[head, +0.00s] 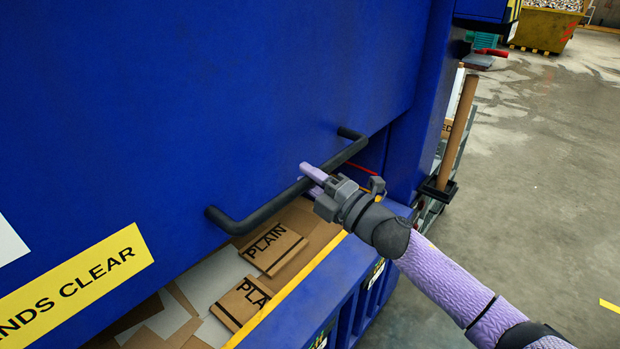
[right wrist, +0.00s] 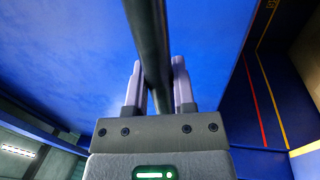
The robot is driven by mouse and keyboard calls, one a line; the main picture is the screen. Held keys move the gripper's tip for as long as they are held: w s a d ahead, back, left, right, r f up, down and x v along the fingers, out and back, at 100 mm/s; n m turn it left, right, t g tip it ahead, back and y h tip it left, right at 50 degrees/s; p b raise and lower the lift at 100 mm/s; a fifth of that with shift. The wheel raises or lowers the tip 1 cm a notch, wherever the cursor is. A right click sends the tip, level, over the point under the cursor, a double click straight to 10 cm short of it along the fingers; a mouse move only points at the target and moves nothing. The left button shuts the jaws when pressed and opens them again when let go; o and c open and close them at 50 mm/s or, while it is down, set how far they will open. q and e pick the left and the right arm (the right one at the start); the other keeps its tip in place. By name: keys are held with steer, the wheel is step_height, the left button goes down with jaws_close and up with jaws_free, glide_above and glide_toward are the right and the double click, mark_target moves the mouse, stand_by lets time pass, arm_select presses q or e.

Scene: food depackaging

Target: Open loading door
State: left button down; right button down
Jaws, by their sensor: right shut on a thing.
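The blue loading door (head: 200,100) fills the left and middle of the head view, with a black bar handle (head: 262,212) along its lower part. My right gripper (head: 312,180) is shut on the handle near its middle. In the right wrist view the black handle (right wrist: 148,45) runs between the two pale purple fingers of the gripper (right wrist: 157,85), with the blue door (right wrist: 70,60) behind. The door's lower edge stands above an opening where cardboard shows. My left gripper is in neither view.
Flattened cardboard pieces (head: 272,248) lie in the opening below the door, behind a blue front wall with a yellow edge (head: 290,290). A brown tube (head: 458,135) stands to the right of the machine. The concrete floor (head: 540,180) at right is mostly clear.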

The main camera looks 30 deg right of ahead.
steer(key=shift+r, duration=0.1)
steer(key=shift+c, duration=2.3)
jaws_free()
steer(key=shift+s+d+f, duration=0.2)
steer(key=shift+s+f, duration=0.15)
steer(key=b+v, duration=0.3)
steer(key=v, duration=0.6)
steer(key=shift+r, duration=0.15)
